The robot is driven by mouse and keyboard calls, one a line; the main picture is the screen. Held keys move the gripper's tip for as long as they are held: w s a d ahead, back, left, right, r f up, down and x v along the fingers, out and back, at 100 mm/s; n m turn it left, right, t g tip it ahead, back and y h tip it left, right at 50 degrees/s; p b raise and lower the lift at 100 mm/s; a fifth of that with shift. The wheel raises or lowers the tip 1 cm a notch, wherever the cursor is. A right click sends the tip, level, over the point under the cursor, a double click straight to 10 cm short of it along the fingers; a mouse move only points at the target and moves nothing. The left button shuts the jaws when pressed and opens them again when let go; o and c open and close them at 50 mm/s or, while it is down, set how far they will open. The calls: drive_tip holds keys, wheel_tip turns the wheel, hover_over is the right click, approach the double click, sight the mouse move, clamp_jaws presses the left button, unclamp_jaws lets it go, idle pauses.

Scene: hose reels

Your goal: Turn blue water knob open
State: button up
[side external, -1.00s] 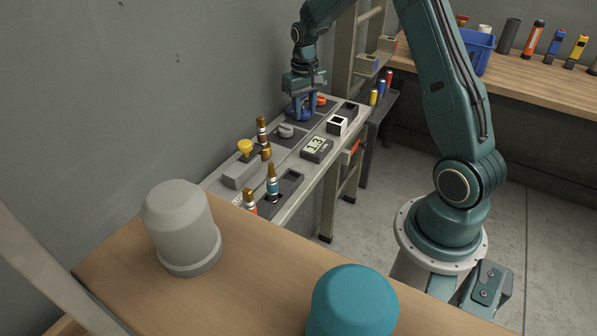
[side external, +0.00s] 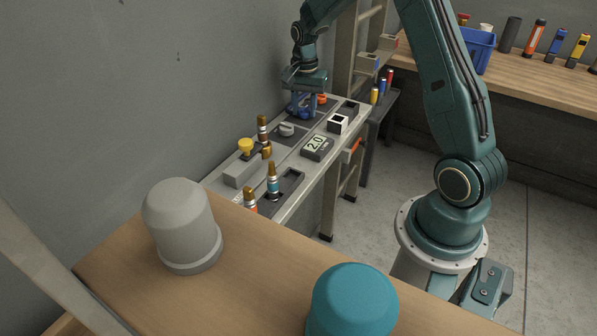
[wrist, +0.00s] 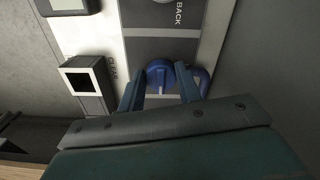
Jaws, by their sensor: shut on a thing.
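The blue water knob (side external: 300,113) sits on the far part of the grey panel, partly hidden by my gripper (side external: 303,106) in the side view. In the wrist view the blue knob (wrist: 159,72) shows its rounded top with a pale pointer mark. The two fingers of my gripper (wrist: 158,78) stand on either side of it, shut on it. A second blue curved piece (wrist: 203,82) shows beside the right finger; I cannot tell whether it belongs to the knob. The small display (side external: 317,147) on the panel reads 2.0.
Near the knob are a grey knob (side external: 286,130), a white box (side external: 338,124) and an orange-red part (side external: 321,99). A yellow knob (side external: 245,147) and several brown-capped bottles stand nearer the camera. A wall rises along the panel's left; a ladder (side external: 345,90) stands behind.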

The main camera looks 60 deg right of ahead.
sight(302, 110)
drive_tip(key=shift+w+a+r+m, duration=0.1)
drive_tip(key=shift+w+a+m, duration=0.1)
drive_tip(key=shift+w+m, duration=0.1)
drive_tip(key=o, duration=1)
drive_tip(key=shift+c, duration=0.2)
drive_tip(key=shift+o, duration=0.2)
drive_tip(key=shift+s+d, duration=0.1)
drive_tip(key=shift+s, duration=0.05)
drive_tip(key=shift+r, duration=0.1)
wheel_tip(302, 110, up, 14)
drive_tip(key=shift+a, duration=0.35)
drive_tip(key=shift+a, duration=0.1)
